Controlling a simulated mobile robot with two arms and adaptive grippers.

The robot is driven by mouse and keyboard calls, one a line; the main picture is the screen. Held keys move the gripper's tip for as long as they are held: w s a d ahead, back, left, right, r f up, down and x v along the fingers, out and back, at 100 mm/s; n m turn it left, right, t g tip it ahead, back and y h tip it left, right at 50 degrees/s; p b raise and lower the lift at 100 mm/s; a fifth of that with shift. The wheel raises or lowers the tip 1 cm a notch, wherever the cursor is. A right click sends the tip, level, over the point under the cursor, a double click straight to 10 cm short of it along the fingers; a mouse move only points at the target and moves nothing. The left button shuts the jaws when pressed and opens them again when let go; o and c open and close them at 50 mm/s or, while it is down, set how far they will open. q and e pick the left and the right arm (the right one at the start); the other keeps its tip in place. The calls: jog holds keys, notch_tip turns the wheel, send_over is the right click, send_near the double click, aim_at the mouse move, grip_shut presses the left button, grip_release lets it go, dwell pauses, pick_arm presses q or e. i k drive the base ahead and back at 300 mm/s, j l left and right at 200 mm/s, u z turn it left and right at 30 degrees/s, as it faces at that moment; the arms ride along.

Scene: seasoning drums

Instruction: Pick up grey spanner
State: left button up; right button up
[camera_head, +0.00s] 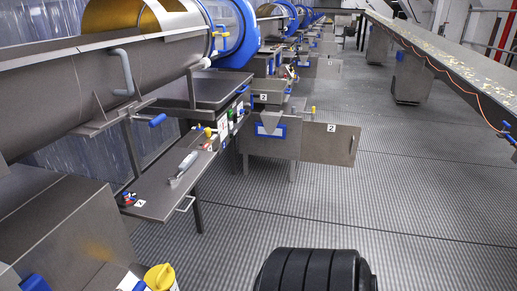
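A light grey, elongated object (186,164) lies on the grey metal side table (152,203) left of the middle. It may be the grey spanner, but it is too small here to tell its shape. Neither my left nor my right gripper shows in the head view.
A large steel drum (60,95) stands above and behind the table. Small coloured items (127,198) lie at the table's near left corner. A yellow-capped item (160,277) stands at the bottom left. A conveyor (450,62) runs along the right. The ribbed grey floor (330,205) is mostly clear.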

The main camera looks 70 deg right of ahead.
aim_at(189, 160)
jog(key=z, duration=1.7)
jog(key=u, duration=3.5)
jog(key=z, duration=3.5)
